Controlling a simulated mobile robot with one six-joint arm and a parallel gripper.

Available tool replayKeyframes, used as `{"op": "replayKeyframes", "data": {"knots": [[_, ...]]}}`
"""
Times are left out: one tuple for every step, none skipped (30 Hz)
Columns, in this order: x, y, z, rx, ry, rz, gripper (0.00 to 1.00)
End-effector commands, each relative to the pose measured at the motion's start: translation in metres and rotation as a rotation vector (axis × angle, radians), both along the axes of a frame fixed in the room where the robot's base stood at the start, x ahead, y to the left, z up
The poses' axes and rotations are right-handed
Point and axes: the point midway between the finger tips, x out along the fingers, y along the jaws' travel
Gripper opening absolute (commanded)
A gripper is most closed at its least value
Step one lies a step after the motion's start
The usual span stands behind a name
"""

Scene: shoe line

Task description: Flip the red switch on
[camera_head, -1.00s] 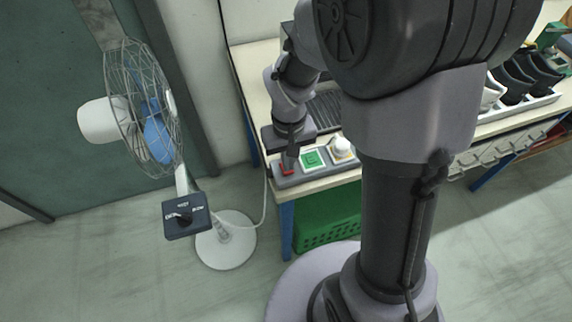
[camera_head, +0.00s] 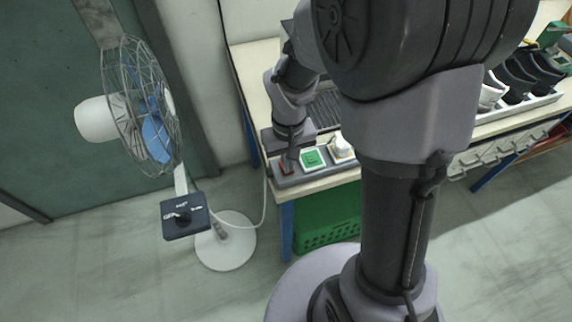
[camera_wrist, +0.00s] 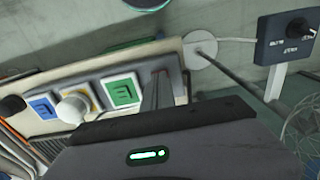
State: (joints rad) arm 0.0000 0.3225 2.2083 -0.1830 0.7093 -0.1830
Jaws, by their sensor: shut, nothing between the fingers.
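The red switch (camera_head: 286,169) sits at the left end of a grey control strip (camera_head: 318,176) on the near-left corner of the bench. My gripper (camera_head: 291,158) is shut and empty, pointing down with its fingertips right at the switch. I cannot tell whether they touch it. In the wrist view the shut fingers (camera_wrist: 155,92) stand over the strip's end beside the green button (camera_wrist: 121,91) and hide most of the switch. Its on or off position cannot be made out.
On the strip, a green button (camera_head: 312,159) and a white knob (camera_head: 341,146) stand to the right of the switch. A fan (camera_head: 150,110) with a dark dial box (camera_head: 185,217) stands left of the bench. A green crate (camera_head: 328,218) is below.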

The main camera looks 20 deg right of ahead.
Motion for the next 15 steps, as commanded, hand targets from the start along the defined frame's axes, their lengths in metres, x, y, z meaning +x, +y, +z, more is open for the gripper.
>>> {"op": "replayKeyframes", "data": {"knots": [[-0.0001,0.0,-0.0014,0.0,0.0,0.0,0.0],[-0.0001,0.0,-0.0018,0.0,0.0,0.0,0.0],[-0.0001,0.0,-0.0024,0.0,0.0,0.0,0.0],[-0.0001,0.0,-0.0029,0.0,0.0,0.0,0.0],[-0.0001,0.0,-0.0033,0.0,0.0,0.0,0.0],[-0.0001,0.0,-0.004,0.0,0.0,0.0,0.0],[-0.0001,0.0,-0.0044,0.0,0.0,0.0,0.0],[-0.0001,0.0,-0.0048,0.0,0.0,0.0,0.0],[0.0,0.0,-0.0054,0.0,0.0,0.0,0.0],[-0.0001,0.0,-0.0059,0.0,0.0,0.0,0.0],[0.0,0.0,-0.0063,0.0,0.0,0.0,0.0],[0.0,0.0,-0.0069,0.0,0.0,0.0,0.0],[0.0,0.0,-0.0066,0.0,0.0,0.0,0.0],[0.0,0.0,-0.0061,0.0,0.0,0.0,0.0],[0.0,0.0,-0.0049,0.0,0.0,0.0,0.0]]}}
